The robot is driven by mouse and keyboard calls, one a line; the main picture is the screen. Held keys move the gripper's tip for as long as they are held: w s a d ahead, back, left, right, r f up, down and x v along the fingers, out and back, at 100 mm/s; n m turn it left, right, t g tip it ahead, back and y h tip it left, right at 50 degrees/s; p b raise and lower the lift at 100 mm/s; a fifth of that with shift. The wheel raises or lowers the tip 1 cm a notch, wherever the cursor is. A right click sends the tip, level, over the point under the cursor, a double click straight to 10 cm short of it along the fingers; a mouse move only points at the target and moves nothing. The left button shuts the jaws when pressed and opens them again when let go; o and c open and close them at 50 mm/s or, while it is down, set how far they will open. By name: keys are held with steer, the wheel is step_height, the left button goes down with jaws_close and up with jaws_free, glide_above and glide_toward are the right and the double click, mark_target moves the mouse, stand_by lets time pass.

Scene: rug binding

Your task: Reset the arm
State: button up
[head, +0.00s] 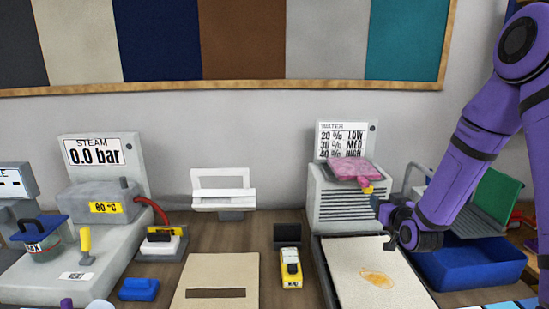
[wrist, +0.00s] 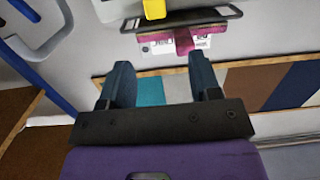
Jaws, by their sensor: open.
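My purple arm reaches down from the upper right in the head view, its wrist low at the right. My gripper (head: 383,220) is in front of the water unit, above the pale board with a yellow-brown stain (head: 350,265). In the wrist view my gripper (wrist: 161,72) shows two dark blue fingers set wide apart with nothing between them. Past the fingertips, a pink piece (wrist: 184,41) with a yellow part (wrist: 154,9) is seen apart from them.
The water unit (head: 345,205) bears a pink pad (head: 350,169). A blue bin (head: 465,265) stands right of the board, close below my arm. A steam unit (head: 103,165), a yellow-and-white tool (head: 291,268) and a beige board (head: 222,275) are to the left.

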steer(key=s+a+r+g, duration=0.3)
steer(key=s+r+g, duration=0.3)
steer(key=s+r, duration=0.75)
steer(key=s+a+r+g, duration=0.1)
steer(key=s+r+g, duration=0.2)
steer(key=s, duration=0.9)
steer(key=s+a+r+g, duration=0.1)
steer(key=s+r, duration=0.3)
steer(key=s, duration=0.7)
steer(key=shift+s+r+m+g, duration=0.2)
steer(key=shift+s+m+g, duration=0.15)
steer(key=shift+g, duration=0.55)
